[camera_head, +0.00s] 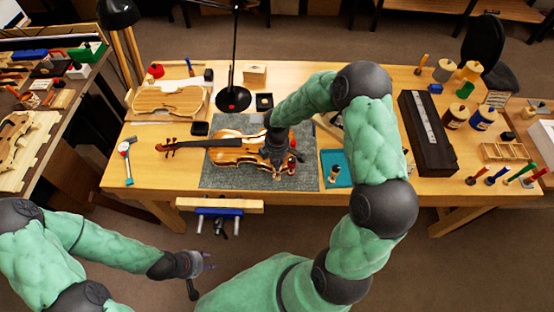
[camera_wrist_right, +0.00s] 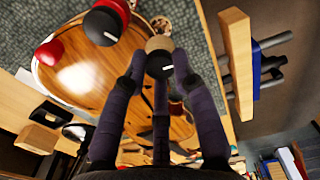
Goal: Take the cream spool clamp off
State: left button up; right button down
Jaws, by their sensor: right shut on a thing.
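The violin (camera_head: 228,150) lies on a grey mat (camera_head: 225,122) on the bench, its neck to the left. In the right wrist view its varnished body (camera_wrist_right: 85,75) fills the middle. My right gripper (camera_wrist_right: 158,68) is shut on the cream spool clamp (camera_wrist_right: 158,43), which has a black knob, at the violin's edge. In the head view this gripper (camera_head: 278,158) is over the violin's right end and partly hides it. Red clamps with black ends (camera_wrist_right: 104,22) are close by. My left gripper (camera_head: 207,261) is open and empty in front of the bench.
A teal tray (camera_head: 345,160) with a small clamp-like piece stands right of the mat. A vise (camera_head: 219,212) sticks out from the bench front. A long dark case (camera_head: 425,135) and several bottles are at right. A lamp base (camera_head: 233,98) stands behind the violin.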

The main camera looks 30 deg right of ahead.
jog(key=shift+n, duration=0.3)
jog(key=c, duration=1)
grip_release()
jog(key=shift+r, duration=0.1)
notch_tip(320, 180, up, 12)
jog(key=shift+f, duration=0.1)
